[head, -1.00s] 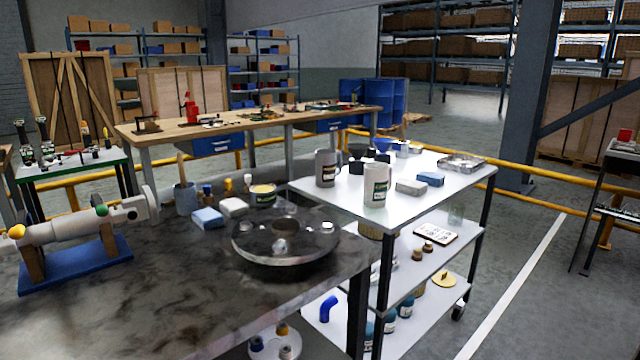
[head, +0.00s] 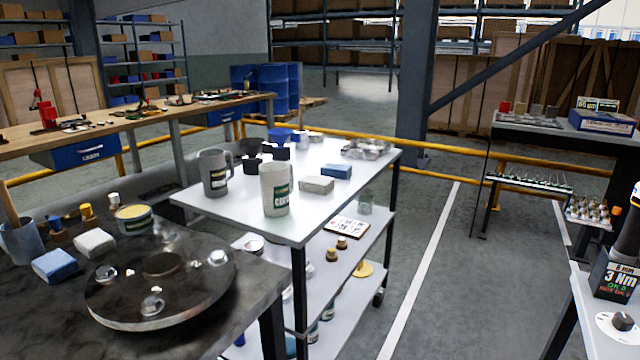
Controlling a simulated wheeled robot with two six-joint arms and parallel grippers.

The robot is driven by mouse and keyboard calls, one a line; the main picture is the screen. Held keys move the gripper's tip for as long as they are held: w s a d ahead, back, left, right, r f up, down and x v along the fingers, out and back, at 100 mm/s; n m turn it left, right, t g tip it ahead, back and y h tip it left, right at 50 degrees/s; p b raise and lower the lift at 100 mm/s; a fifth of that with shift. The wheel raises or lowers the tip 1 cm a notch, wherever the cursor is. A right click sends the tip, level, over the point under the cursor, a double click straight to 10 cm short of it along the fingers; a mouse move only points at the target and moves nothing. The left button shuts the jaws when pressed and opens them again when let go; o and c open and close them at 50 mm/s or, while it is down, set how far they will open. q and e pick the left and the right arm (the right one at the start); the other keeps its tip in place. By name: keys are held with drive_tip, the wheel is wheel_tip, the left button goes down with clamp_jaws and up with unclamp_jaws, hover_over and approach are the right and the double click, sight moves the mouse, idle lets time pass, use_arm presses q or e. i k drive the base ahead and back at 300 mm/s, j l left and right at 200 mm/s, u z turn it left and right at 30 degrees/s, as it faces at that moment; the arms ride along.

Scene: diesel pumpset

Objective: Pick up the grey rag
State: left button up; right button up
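A grey folded rag (head: 316,184) lies flat on the top shelf of the white cart (head: 345,165), in the head view. A blue folded rag (head: 336,171) lies just behind it to the right. A paler, whitish folded cloth (head: 94,243) lies on the dark bench at the left, beside another blue folded cloth (head: 55,265). Neither of my grippers shows in the head view.
A white mug (head: 277,189) and a grey mug (head: 214,172) stand left of the grey rag. A metal tray (head: 371,149) lies at the cart's far end. A round metal disc (head: 160,280) sits on the dark bench (head: 205,345). Floor right of the cart is clear.

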sight(322, 185)
drive_tip(key=k, duration=0.25)
drive_tip(key=i+l+z, duration=0.25)
drive_tip(key=z, duration=0.15)
drive_tip(key=i+z, duration=0.4)
drive_tip(key=i+l, duration=0.05)
drive_tip(key=i, duration=0.05)
